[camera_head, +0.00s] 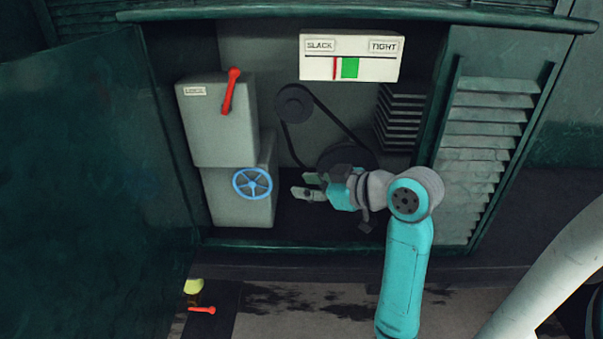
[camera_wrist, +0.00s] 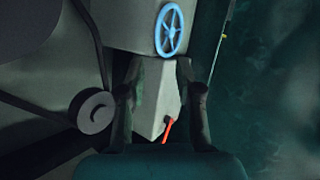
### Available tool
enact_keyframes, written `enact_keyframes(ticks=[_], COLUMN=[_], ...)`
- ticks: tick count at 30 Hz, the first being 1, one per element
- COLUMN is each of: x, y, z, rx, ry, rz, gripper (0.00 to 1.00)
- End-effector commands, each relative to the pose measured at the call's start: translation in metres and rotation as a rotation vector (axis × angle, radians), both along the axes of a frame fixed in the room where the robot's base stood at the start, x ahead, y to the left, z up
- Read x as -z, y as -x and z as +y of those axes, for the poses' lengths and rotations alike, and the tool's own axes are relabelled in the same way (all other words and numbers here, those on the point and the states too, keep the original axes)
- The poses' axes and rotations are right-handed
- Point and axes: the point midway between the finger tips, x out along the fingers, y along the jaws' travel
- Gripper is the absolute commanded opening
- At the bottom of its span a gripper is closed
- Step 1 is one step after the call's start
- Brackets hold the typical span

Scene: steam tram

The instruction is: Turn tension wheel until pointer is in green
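The blue tension wheel (camera_head: 252,183) is on the front of the lower grey box; it also shows at the top of the wrist view (camera_wrist: 170,30). The white gauge (camera_head: 350,68) is marked SLACK at left and TIGHT at right. Its red pointer (camera_head: 335,68) stands just left of the green band (camera_head: 350,68), on the slack side. My gripper (camera_head: 307,187) is right of the wheel and apart from it. In the wrist view its two fingers (camera_wrist: 162,102) are spread with nothing held between them.
A red lever (camera_head: 231,90) sticks out from the upper grey box (camera_head: 213,122), above the wheel. A belt runs over a small pulley (camera_head: 295,104) behind my gripper. The open green door (camera_head: 90,180) stands at left, louvres (camera_head: 490,130) at right. A second red handle (camera_head: 202,310) is low down.

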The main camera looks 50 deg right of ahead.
Motion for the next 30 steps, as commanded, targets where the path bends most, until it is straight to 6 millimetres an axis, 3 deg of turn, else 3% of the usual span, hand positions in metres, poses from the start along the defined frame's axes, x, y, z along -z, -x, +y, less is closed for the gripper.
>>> enact_keyframes(ticks=[5,18,30], x=[0.007,0.034,0.040], y=[-0.016,-0.082,-0.099], z=[0.002,0.003,0.003], rx=[-0.007,-0.004,-0.002], ry=[-0.003,-0.002,-0.001], rz=[0.003,0.003,0.001], gripper=[0.35,0.35,0.35])
